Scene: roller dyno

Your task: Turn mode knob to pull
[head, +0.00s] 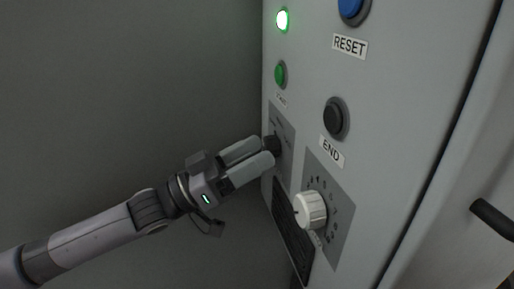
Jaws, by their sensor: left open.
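The mode knob (271,146) is a small black knob on a grey plate (287,133) on the panel's left side. Its plate lettering is too small to read, so its setting cannot be told. My left gripper (269,151) comes in from the left with its two grey fingers open. The fingertips are at the knob, one on its upper left and one below it. I cannot tell whether they touch it. The fingers partly hide the knob and plate. My right gripper is not in view.
The light grey cabinet panel (410,75) carries a white numbered dial (311,209), a black END button (336,118), a green button (281,74), a lit green lamp (283,19) and a blue RESET button (352,9). A black handle (492,219) sticks out at right. Left is free.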

